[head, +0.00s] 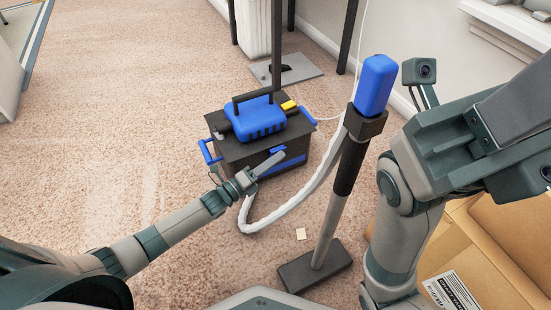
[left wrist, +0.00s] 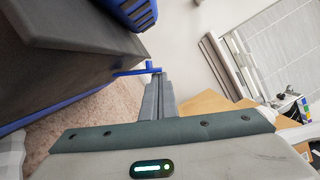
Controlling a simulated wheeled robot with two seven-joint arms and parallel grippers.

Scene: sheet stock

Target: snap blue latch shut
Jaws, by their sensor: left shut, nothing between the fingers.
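A dark box-shaped machine (head: 240,153) with blue side handles and a blue top unit (head: 252,117) stands on the carpet in the head view. A small blue latch (head: 278,149) shows at its front upper edge. My left gripper (head: 281,156) is shut and empty, its fingertips over the box front close by the latch. In the left wrist view the shut fingers (left wrist: 158,77) point at the box's edge, and a thin blue bar (left wrist: 132,72) sticks out beside the tips; touching or not, I cannot tell. My right arm is raised at the right; its fingertips are not visible.
A blue-topped pole (head: 375,86) on a flat dark base (head: 315,266) stands right of the box. A white hose (head: 268,224) loops between them. Cardboard boxes (head: 502,240) lie at the lower right. The carpet left of the box is clear.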

